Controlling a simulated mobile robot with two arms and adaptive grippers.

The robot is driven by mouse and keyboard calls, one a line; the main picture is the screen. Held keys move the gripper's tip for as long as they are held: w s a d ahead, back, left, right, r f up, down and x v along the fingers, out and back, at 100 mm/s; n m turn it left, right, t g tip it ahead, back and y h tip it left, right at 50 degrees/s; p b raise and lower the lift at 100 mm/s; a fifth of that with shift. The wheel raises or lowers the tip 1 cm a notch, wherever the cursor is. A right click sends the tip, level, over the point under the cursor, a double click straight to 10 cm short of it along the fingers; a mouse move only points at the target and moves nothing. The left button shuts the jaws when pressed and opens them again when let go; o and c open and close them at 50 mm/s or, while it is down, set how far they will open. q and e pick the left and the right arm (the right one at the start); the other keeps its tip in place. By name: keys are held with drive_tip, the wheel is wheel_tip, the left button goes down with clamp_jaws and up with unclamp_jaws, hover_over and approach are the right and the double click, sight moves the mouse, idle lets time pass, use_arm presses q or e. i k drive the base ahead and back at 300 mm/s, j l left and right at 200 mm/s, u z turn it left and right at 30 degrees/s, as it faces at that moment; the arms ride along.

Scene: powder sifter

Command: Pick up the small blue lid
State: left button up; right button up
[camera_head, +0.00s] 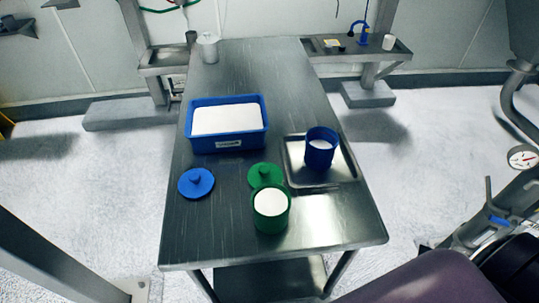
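The small blue lid (196,184) lies flat at the left edge of the metal table, with its knob up. It is in front of a blue bin and to the left of a green lid. Nothing touches or covers it. An open blue canister (320,148) with white powder stands on a metal tray at the right; its colour matches the lid. Neither of my grippers shows in the head view.
The metal table (262,70) also holds a blue bin (187,132) of white powder, a green lid (266,174), an open green canister (270,218) and the tray (343,174). A metal container (208,50) stands at the far end. The front left tabletop is clear.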

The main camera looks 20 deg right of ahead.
sight(194, 184)
drive_tip(key=u, duration=0.4)
drive_tip(key=j+u, duration=0.15)
drive_tip(key=u, duration=0.3)
drive_tip(key=j+u, duration=0.1)
drive_tip(key=u, duration=0.7)
drive_tip(key=j+u, duration=0.15)
drive_tip(key=u, duration=0.3)
drive_tip(key=j+z, duration=0.1)
drive_tip(key=z, duration=0.35)
drive_tip(key=i+j+z, duration=0.1)
drive_tip(key=z, duration=0.3)
drive_tip(key=j+z, duration=0.25)
drive_tip(key=z, duration=0.2)
drive_tip(key=j+z, duration=0.15)
drive_tip(key=z, duration=0.3)
